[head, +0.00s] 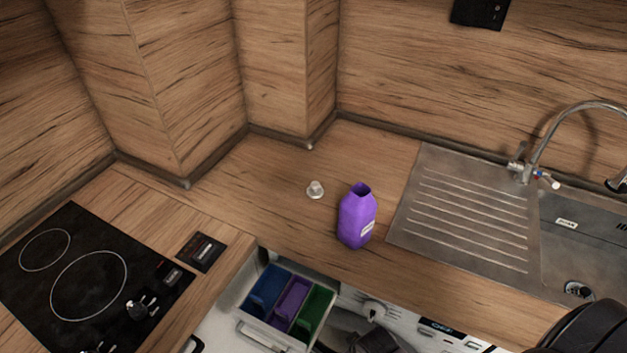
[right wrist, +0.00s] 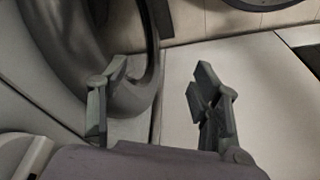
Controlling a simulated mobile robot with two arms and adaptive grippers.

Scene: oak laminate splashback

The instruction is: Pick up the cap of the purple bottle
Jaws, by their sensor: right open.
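The purple bottle (head: 357,217) stands upright on the wooden counter, its top open with no cap on it. A small whitish cap (head: 315,190) sits on the counter to the left of the bottle, apart from it. My right gripper (right wrist: 158,90) shows in the right wrist view with its fingers spread and nothing between them. Neither bottle nor cap shows in that view. My left gripper is not in view.
A black hob (head: 82,285) lies at the left and a steel sink with drainer (head: 465,215) at the right. Below the counter edge, a pulled-out drawer (head: 262,333) has blue, purple and green compartments. The counter behind the cap is clear up to the wood walls.

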